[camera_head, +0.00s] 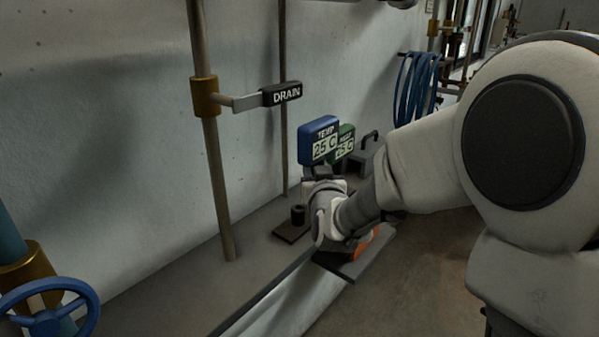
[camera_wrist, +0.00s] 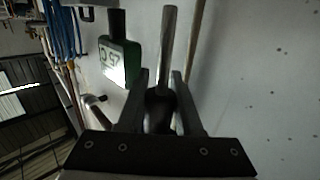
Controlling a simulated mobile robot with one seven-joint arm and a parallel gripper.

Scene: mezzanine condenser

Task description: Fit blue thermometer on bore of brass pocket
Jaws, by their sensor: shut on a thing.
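The blue thermometer (camera_head: 318,141) reads TEMP 25 C and is held with its head above my gripper (camera_head: 314,180). In the wrist view my gripper (camera_wrist: 160,103) is shut on the thermometer's dark neck (camera_wrist: 160,112). A bare grey metal stem (camera_wrist: 168,45) extends beyond the fingertips. A short dark cylinder (camera_head: 297,214), which looks like the brass pocket, stands on a dark plate (camera_head: 289,232), just left of and below my gripper. Its bore cannot be made out. I cannot tell whether the stem is aligned with it.
A green gauge (camera_head: 345,145) stands behind the blue head and also shows in the wrist view (camera_wrist: 118,62). A grey block with a handle (camera_head: 367,153), pipes, a DRAIN lever (camera_head: 281,93) and a blue hose coil (camera_head: 416,88) are nearby. An orange item (camera_head: 363,243) lies under my wrist.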

